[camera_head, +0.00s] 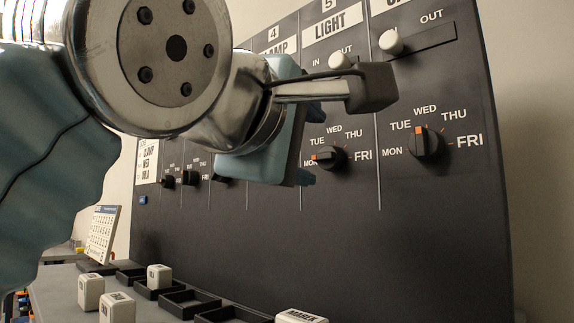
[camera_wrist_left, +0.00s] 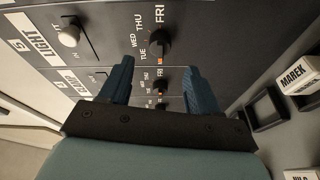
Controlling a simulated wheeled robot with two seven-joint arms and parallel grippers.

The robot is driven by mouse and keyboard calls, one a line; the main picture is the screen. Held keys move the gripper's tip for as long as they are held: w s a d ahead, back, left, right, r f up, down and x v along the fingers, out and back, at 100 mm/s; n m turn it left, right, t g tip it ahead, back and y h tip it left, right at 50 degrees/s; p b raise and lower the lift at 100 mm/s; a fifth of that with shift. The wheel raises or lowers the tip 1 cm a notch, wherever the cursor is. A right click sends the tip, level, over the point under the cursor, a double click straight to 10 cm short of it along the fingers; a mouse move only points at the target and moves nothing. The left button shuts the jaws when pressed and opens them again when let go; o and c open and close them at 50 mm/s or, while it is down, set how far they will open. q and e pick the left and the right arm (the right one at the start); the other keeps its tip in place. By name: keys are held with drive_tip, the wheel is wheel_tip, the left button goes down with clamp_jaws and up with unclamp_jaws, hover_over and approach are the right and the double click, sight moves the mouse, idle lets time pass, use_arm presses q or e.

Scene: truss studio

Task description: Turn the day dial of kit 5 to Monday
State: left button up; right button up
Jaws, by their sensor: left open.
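The day dial of kit 5 (camera_head: 330,157) is a black knob under the LIGHT label (camera_head: 332,25). In the head view its orange mark points left, toward MON. My right gripper is out of view.
The kit 6 dial (camera_head: 428,143) stands right of kit 5's. Kit 5's IN/OUT knob (camera_head: 340,62) is above. The kit 4 dial (camera_wrist_left: 160,80) appears between my fingers. White name blocks (camera_head: 117,307) and black trays (camera_head: 188,302) lie on the table below. The lower panel (camera_head: 400,260) is bare.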

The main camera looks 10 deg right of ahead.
use_arm(q)
drive_tip(key=v, duration=0.6)
drive_tip(key=shift+s+a+b, duration=0.25)
drive_tip(key=shift+b, duration=0.2)
